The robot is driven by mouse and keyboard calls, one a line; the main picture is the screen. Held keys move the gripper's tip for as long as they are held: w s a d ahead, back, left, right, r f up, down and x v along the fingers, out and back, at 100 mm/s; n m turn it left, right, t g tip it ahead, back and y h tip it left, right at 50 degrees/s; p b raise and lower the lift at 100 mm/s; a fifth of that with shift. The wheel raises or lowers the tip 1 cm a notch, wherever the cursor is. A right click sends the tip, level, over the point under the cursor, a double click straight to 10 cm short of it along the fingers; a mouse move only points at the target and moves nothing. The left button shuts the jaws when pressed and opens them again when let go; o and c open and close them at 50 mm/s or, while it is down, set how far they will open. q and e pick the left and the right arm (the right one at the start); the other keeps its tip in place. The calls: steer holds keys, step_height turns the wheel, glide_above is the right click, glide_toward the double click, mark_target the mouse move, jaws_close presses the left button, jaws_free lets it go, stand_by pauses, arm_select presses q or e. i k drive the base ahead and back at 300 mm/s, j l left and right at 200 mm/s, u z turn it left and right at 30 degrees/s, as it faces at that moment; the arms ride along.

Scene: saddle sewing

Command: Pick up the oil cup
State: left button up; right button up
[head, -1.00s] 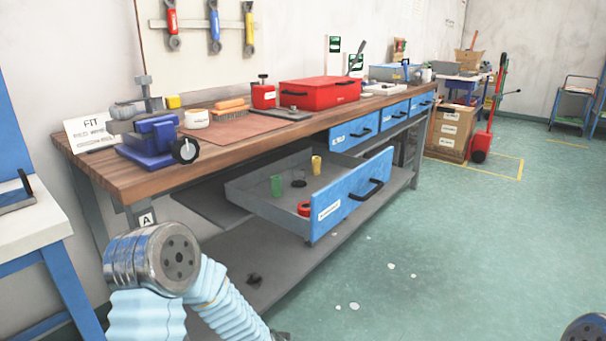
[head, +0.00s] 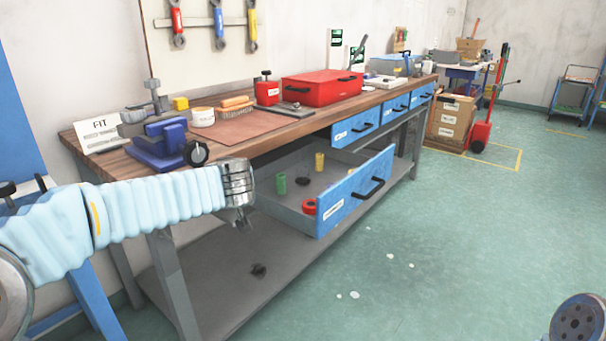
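No label reading "oil cup" is legible. Candidates are a green cup (head: 279,184) and a yellow cup (head: 319,161), both upright in the open blue-fronted drawer (head: 345,200), and a white tub (head: 203,117) on the bench. A red can with a black top (head: 267,90) also stands on the bench. My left arm reaches in from the left, and its end with the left gripper (head: 243,222) is by the drawer's near left side, outside it. Its fingers are small and unclear. It touches none of the cups. My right gripper is out of view; only a round part of my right arm shows.
The drawer also holds a red ring (head: 309,207) and a dark round piece (head: 301,181). A blue vise (head: 160,143), brush (head: 236,107) and red toolbox (head: 322,88) stand on the wooden bench (head: 115,165). The floor at right is largely clear.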

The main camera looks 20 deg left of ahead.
mark_target(302, 172)
steer(key=i+l, duration=0.3)
steer(key=i, duration=0.15)
steer(key=i+l, duration=0.25)
steer(key=i, duration=0.2)
